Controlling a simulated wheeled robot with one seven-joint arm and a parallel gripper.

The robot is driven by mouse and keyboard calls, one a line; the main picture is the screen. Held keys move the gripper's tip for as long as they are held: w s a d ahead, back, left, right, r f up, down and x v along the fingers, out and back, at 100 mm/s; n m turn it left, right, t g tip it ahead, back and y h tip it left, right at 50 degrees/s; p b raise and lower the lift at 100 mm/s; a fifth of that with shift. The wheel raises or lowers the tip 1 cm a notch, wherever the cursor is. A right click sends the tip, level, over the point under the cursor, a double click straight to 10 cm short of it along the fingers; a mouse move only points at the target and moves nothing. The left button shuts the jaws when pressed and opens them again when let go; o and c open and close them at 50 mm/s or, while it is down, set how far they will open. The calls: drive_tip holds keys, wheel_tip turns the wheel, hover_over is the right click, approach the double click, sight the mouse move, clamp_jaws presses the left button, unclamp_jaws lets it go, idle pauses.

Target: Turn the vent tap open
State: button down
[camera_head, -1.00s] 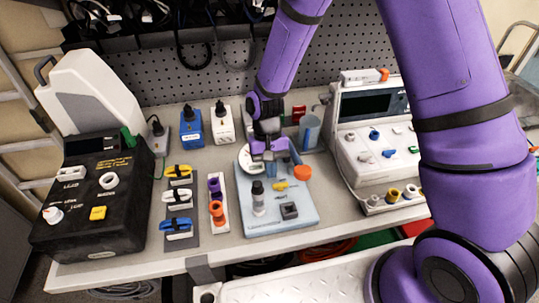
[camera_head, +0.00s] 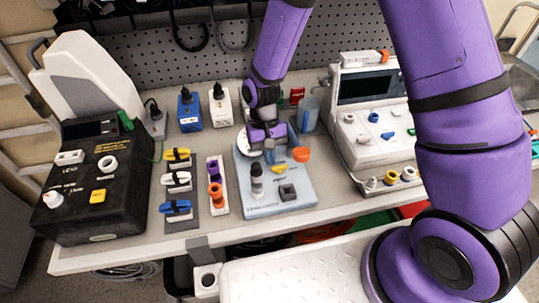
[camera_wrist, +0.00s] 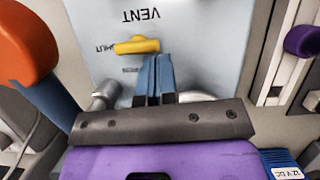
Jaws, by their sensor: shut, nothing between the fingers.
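The yellow vent tap (camera_wrist: 137,46) is on a pale blue panel (camera_wrist: 205,30), below the upside-down word VENT in the wrist view. Its handle lies roughly crosswise, its narrow end pointing left towards small lettering that I cannot read surely. The tap also shows in the head view (camera_head: 279,169), on the panel (camera_head: 262,202). My gripper (camera_wrist: 158,60) is shut and empty. Its blue fingertips are close beside the tap's thick right end; I cannot tell whether they touch. In the head view my gripper (camera_head: 270,150) is just behind the tap, its fingertips partly hidden.
An orange knob (camera_head: 301,154) stands close right of the tap. A white pump (camera_head: 365,125) stands right.

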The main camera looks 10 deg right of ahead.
drive_tip(key=shift+s+a+n+h, duration=0.2)
drive_tip(key=shift+n+h, duration=0.1)
drive_tip(key=shift+n, duration=0.5)
drive_tip(key=n, duration=0.1)
drive_tip(key=n+h, duration=0.1)
drive_tip(key=shift+s+a+n, duration=0.2)
drive_tip(key=shift+s+n, duration=0.15)
drive_tip(key=shift+n, duration=0.05)
drive_tip(key=shift+s+a+n+t+h, duration=0.1)
drive_tip(key=shift+s+n+t+h, duration=0.15)
drive_tip(key=shift+n, duration=0.6)
drive_tip(key=shift+s+n+t+h, duration=0.2)
drive_tip(key=shift+n+t, duration=0.1)
drive_tip(key=shift+n, duration=0.5)
drive_tip(key=shift+s+a+n+t+h, duration=0.1)
drive_tip(key=shift+s+n+t+h, duration=0.15)
drive_tip(key=shift+n, duration=0.6)
drive_tip(key=shift+d, duration=0.15)
